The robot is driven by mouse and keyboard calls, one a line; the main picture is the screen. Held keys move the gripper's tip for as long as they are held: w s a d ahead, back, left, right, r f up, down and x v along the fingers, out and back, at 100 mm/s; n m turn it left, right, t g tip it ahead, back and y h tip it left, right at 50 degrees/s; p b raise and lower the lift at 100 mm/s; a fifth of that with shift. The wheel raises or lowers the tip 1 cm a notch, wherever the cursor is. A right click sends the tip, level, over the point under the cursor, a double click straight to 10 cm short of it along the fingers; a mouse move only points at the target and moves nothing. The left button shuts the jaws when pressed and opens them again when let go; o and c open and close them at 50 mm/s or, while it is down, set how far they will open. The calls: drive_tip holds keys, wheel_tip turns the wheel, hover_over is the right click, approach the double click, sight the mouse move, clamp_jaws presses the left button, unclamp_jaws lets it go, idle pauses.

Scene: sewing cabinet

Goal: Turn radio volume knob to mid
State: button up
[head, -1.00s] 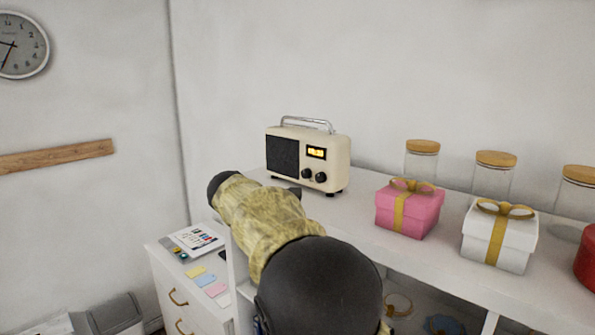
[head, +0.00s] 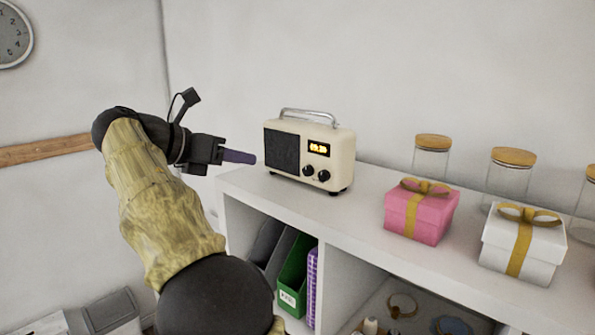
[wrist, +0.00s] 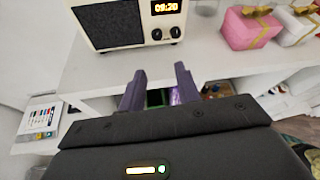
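The cream radio (head: 342,160) stands upright on the white shelf top, with a dark speaker grille, a lit display and a metal handle. Two black knobs sit below the display: a left knob (head: 308,171) and a right knob (head: 324,175). Both also show in the wrist view, the left knob (wrist: 157,35) and the right knob (wrist: 175,32). I cannot tell which is for volume or read their settings. My gripper (head: 250,158) is left of the radio in the head view. In the wrist view, its purple fingers (wrist: 160,72) are apart and empty, short of the radio.
A pink gift box (head: 418,217) and a white gift box (head: 520,248) stand right of the radio on the shelf top (head: 358,203). Glass jars with wooden lids (head: 433,142) stand behind them.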

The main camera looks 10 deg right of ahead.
sight(306, 172)
drive_tip(key=x, duration=0.5)
drive_tip(key=p+x, duration=0.1)
drive_tip(key=x, duration=1.1)
drive_tip(key=shift+w+f, duration=0.2)
drive_tip(key=shift+w, duration=0.15)
drive_tip(key=c, duration=0.7)
